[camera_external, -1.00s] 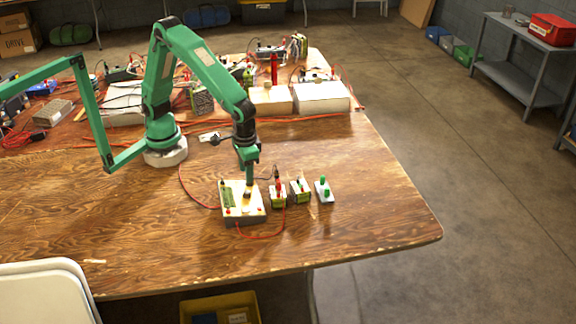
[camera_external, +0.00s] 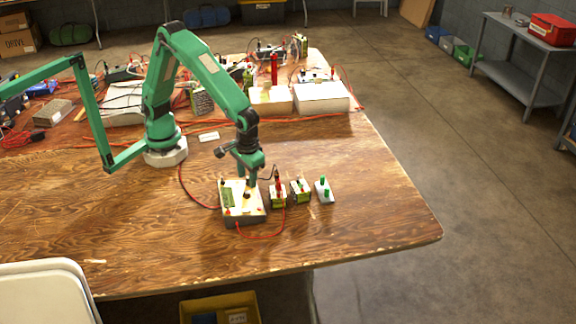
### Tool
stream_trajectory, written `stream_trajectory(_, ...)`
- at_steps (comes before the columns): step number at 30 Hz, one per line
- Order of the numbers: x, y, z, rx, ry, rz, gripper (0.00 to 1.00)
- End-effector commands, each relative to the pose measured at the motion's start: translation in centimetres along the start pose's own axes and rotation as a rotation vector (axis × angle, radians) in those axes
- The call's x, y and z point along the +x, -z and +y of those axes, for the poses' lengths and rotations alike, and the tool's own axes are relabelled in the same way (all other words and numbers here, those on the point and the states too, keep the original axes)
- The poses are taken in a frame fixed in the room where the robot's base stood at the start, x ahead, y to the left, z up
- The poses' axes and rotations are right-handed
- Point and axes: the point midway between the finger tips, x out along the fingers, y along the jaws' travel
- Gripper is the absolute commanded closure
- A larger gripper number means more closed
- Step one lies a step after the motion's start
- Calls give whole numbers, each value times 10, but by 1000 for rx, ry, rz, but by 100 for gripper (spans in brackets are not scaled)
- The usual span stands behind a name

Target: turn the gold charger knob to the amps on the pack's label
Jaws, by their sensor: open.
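The charger (camera_external: 239,213) is a pale box with a green panel on its top, standing on the wooden table. My gripper (camera_external: 249,183) points down at the charger's top, over the right part of it. Its jaws are open. The gold knob is at or just below the fingertips and is mostly hidden, so its setting cannot be read. A battery pack (camera_external: 278,195) with a red top stands right of the charger. A second pack (camera_external: 300,191) stands beside it. The print on their labels is too small to read.
A small plate with a green post (camera_external: 324,190) stands right of the packs. A red cable (camera_external: 262,236) loops in front of the charger. White boxes (camera_external: 322,98) and cables crowd the back. The table's front and right are clear.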

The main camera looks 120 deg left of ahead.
Motion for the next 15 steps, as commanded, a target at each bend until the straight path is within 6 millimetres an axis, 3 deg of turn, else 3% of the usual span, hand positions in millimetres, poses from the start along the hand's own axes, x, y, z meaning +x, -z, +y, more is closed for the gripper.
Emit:
stream_trajectory(9, 39, 1, 0, 0, 2, 0, 59)
stream_trajectory(15, 55, 1, -1, 0, 1, 0, 59)
